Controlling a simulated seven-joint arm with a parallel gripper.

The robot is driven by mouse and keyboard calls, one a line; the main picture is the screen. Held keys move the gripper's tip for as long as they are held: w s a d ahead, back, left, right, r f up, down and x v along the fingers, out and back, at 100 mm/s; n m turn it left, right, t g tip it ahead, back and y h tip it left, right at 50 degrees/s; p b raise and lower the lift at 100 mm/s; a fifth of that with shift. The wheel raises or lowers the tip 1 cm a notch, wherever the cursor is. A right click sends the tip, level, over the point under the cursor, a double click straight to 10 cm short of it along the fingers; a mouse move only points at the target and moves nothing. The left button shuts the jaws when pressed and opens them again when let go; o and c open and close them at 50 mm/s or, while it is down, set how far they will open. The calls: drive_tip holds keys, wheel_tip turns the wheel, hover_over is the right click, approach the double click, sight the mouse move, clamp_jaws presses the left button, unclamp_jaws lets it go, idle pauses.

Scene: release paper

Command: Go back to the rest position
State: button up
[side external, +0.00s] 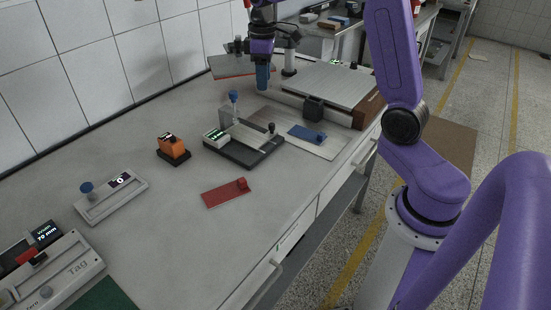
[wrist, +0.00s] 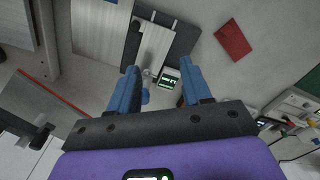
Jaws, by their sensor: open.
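My gripper (side external: 262,84) has blue fingers that point down over the bench, above and behind the small device with a black base (side external: 244,150) in the side view. In the wrist view the two blue fingers (wrist: 160,68) are spread apart with nothing between their tips. The device's lit green display (wrist: 168,82) and pale slide (wrist: 158,45) show beyond the gap. A blue knob on a thin post (side external: 233,97) stands at the device's back. I see no release paper that I can identify for certain.
A red plate (side external: 226,193) lies in front of the device, and a blue plate (side external: 306,134) lies to its right. An orange unit (side external: 172,149), a grey box with a blue knob (side external: 112,196) and a large silver platform (side external: 330,84) also stand on the bench. The middle left is mostly clear.

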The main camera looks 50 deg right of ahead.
drive_tip(key=s+a+n, duration=0.3)
drive_tip(key=s+a, duration=1)
drive_tip(key=s, duration=0.1)
drive_tip(key=s+f+n, duration=0.3)
drive_tip(key=s, duration=1.5)
drive_tip(key=shift+a+f, duration=0.15)
drive_tip(key=shift+a, duration=0.25)
